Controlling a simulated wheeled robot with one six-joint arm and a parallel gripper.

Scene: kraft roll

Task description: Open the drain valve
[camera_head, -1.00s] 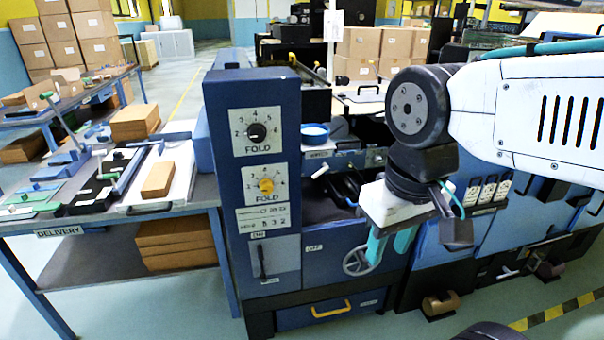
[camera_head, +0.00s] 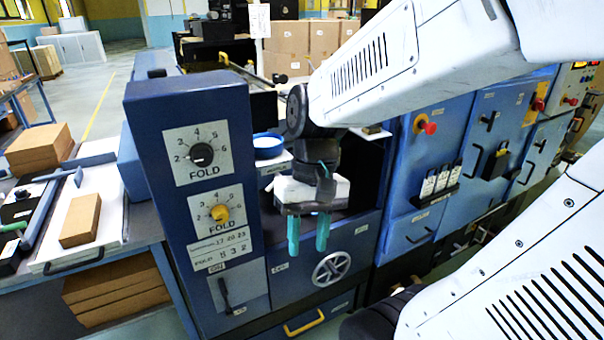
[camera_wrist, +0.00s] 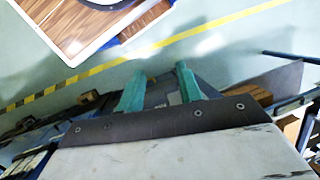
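A round spoked handwheel (camera_head: 332,268) sits low on the blue front panel of the machine in the head view. It is the only valve-like wheel I see; I cannot read a label naming it as the drain valve. My gripper (camera_head: 308,233) hangs with its two teal fingers pointing down, in the picture just above and to the left of the wheel. Whether it touches the panel I cannot tell. In the wrist view my gripper (camera_wrist: 160,90) shows its fingers apart with nothing between them. The wheel cannot be made out there.
The blue control column (camera_head: 240,170) with two FOLD dials stands left of the wheel. A yellow drawer handle (camera_head: 303,322) is below. The delivery table (camera_head: 140,250) with stacked brown paper is at the left. A red knob (camera_head: 429,128) is on the right panels. Floor shows in the wrist view.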

